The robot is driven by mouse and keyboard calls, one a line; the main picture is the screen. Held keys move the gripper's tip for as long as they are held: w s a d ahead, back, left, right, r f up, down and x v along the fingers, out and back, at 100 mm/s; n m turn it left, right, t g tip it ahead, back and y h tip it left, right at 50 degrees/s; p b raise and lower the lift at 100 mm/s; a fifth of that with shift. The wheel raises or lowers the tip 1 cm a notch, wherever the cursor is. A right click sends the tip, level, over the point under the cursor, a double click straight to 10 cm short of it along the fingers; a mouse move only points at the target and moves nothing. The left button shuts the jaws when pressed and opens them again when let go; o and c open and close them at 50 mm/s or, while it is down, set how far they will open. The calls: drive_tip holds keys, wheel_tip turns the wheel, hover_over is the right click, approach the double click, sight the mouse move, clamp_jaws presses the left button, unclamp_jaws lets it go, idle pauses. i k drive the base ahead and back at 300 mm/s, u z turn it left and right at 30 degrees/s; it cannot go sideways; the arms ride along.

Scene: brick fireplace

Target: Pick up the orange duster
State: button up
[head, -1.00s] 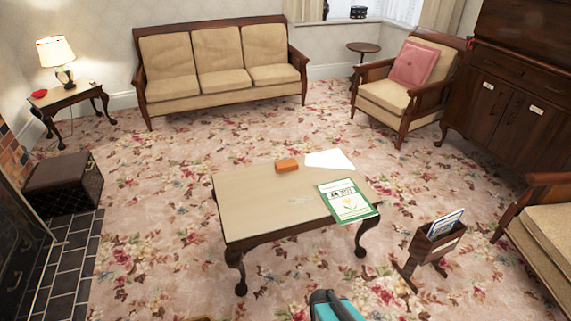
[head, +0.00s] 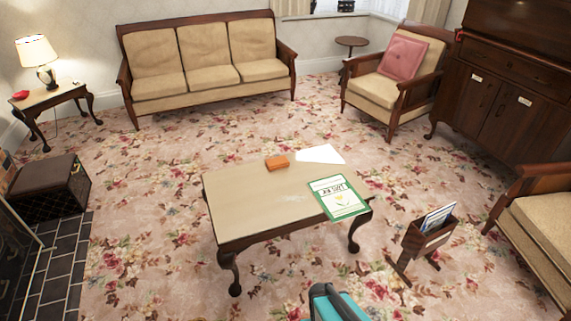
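The orange duster (head: 277,163) is a small orange block lying on the coffee table (head: 238,200), near its far edge. A white sheet (head: 320,154) lies to its right, close by. A green and white booklet (head: 338,197) lies at the table's right end, nearer to me. My gripper is not in view. A teal and black part at the bottom edge of the head view looks like my own body, well short of the duster. Nothing covers the duster.
A wooden magazine rack (head: 427,240) stands right of the table. A sofa (head: 205,70) and an armchair (head: 395,80) stand at the back, and another armchair (head: 535,225) at the right. A dark box (head: 50,187) is at the left.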

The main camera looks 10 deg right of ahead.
sight(280, 162)
drive_tip(key=k, duration=1.35)
drive_tip(key=z, duration=0.35)
drive_tip(key=i, duration=1.1)
drive_tip(key=u, duration=0.4)
drive_tip(key=i, duration=0.85)
drive_tip(key=u, duration=0.4)
